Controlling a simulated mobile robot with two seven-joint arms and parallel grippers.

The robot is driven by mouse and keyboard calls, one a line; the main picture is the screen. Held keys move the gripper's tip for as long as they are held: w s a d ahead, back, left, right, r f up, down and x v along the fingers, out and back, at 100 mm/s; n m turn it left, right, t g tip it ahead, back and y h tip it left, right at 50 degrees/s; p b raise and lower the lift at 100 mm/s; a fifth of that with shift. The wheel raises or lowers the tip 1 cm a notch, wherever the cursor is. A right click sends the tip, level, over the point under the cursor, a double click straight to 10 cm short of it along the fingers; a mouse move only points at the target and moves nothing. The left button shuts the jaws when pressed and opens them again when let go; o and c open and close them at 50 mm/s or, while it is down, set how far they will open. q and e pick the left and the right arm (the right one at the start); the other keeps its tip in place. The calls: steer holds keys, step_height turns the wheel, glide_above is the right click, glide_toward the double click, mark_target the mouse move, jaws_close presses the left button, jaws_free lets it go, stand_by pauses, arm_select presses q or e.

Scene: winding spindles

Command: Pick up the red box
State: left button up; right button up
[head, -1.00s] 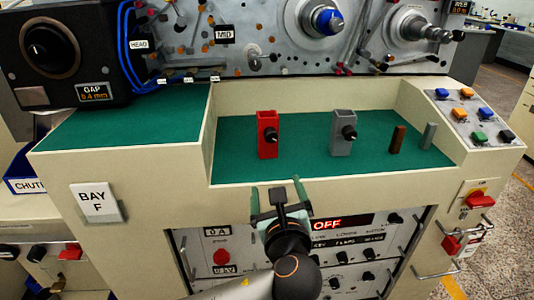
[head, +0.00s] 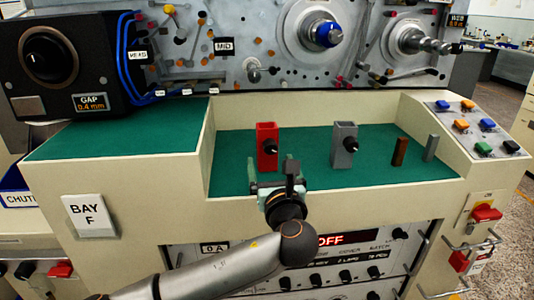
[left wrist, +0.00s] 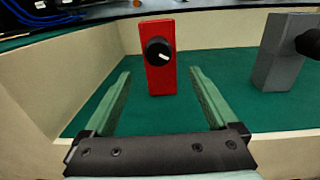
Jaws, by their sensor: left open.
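The red box (head: 266,137) stands upright on the green recessed shelf, with a black knob on its front. In the left wrist view the red box (left wrist: 160,76) stands ahead of my left gripper (left wrist: 158,78), roughly centred between the lines of its two fingers. My left gripper (head: 281,166) is open and empty, at the front edge of the shelf, just in front of the red box and apart from it. My right gripper is in neither view.
A grey box (head: 344,145) with a black knob stands to the right of the red box. A brown block (head: 399,152) and a thin grey block (head: 431,147) stand farther right. The shelf (head: 310,180) has raised walls at its sides. A machine panel rises behind.

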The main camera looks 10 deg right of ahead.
arm_select(q)
steer(key=shift+w+f, duration=0.15)
steer(key=shift+w, duration=1.55)
steer(key=shift+c, duration=0.3)
jaws_close()
